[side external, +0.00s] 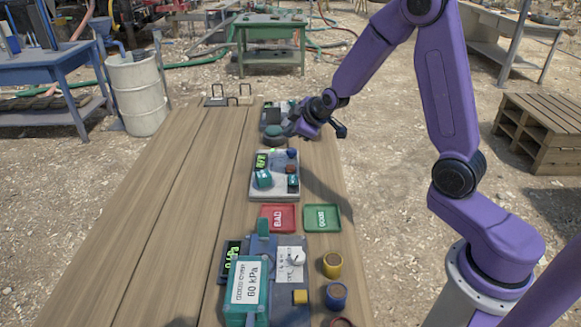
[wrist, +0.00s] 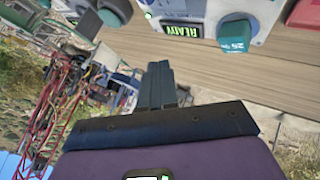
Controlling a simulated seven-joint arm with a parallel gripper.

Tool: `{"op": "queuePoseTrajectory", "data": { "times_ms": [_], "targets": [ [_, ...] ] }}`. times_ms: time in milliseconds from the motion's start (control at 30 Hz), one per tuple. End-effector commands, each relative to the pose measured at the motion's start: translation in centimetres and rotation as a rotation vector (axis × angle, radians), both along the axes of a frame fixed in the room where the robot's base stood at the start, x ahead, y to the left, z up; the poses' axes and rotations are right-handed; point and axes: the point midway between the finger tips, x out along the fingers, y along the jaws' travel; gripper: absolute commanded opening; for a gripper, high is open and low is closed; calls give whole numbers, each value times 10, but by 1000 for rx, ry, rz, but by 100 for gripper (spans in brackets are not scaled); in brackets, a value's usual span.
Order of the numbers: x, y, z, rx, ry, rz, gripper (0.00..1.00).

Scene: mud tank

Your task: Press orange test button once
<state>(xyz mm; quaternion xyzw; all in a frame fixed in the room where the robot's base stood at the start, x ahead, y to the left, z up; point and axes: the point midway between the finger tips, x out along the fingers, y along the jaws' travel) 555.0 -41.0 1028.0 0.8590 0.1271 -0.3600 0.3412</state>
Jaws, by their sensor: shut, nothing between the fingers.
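My gripper (wrist: 160,72) is shut and empty, with its dark fingers together in the wrist view. In the side external view, my purple hand is above the far right part of the table, beyond the pale test panel (side external: 257,192). That panel has a green display, a teal knob and small blue and brownish-orange controls (side external: 291,169). I cannot tell for sure whether the brownish-orange one is the orange test button.
A red BAD tray (side external: 264,227) and a green tray (side external: 336,226) lie nearer on the table (side external: 160,220).

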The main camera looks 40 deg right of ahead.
Motion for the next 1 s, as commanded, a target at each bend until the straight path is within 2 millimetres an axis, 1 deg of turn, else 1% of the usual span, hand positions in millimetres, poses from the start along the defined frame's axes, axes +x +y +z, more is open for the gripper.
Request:
{"op": "queuePoseTrajectory", "data": {
  "times_ms": [33,167,467,567,667,1000],
  "targets": [
    [2,-3,0,-5,-6,-6,0],
    [4,-7,0,-11,-12,-12,0],
    [3,-7,-1,-10,-11,-11,0],
    [3,-7,-5,-10,-9,-10,0],
    [3,-7,-12,-11,-9,-11,0],
    [2,-7,-55,-11,-6,-12,0]
  ]
}}
